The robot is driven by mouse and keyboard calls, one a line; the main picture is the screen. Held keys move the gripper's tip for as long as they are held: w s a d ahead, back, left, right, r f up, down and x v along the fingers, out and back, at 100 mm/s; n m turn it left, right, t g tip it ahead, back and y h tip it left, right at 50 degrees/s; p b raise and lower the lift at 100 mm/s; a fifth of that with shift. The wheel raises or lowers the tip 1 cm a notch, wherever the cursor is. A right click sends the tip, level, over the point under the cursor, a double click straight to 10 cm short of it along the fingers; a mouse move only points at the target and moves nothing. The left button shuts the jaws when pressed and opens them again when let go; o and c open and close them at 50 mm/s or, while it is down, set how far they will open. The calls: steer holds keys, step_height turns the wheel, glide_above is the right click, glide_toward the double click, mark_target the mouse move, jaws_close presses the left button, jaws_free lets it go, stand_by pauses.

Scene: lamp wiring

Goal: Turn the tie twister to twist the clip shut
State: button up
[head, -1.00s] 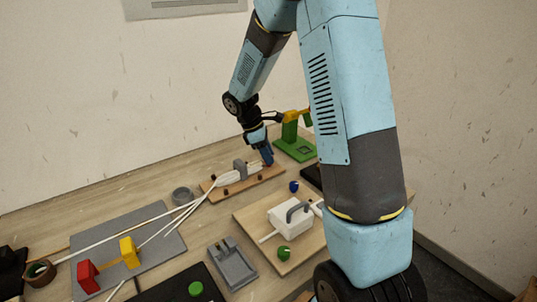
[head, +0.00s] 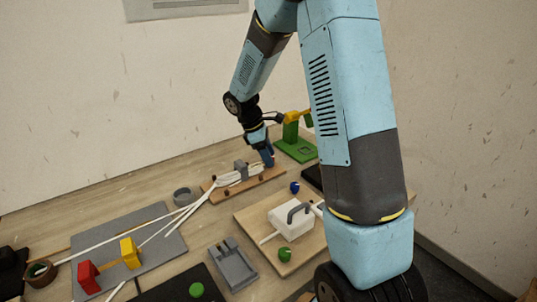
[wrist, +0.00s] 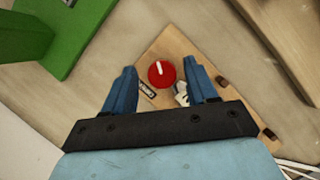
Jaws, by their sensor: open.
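The tie twister appears to be a red round knob (wrist: 161,74) with a white mark, on the wooden board in the wrist view. My gripper (wrist: 160,66) is open, with one blue finger on each side of the knob; contact cannot be told. In the head view my gripper (head: 267,157) is low over the right end of the wooden board (head: 264,183), and its fingers hide the knob there. A grey upright clip (head: 241,170) stands on the board around a bundle of white cable (head: 226,180).
A green stand (head: 296,150) is just behind my gripper. A white box with a grey handle (head: 290,221) sits on another board in front. A grey ring (head: 183,196) lies to the left. Dark pegs (wrist: 222,81) stick up near the right finger.

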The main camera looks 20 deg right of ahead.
steer(key=shift+r, duration=0.1)
steer(key=v, duration=1.3)
steer(key=shift+a+r, duration=0.2)
steer(key=shift+r, duration=0.05)
steer(key=shift+w, duration=0.15)
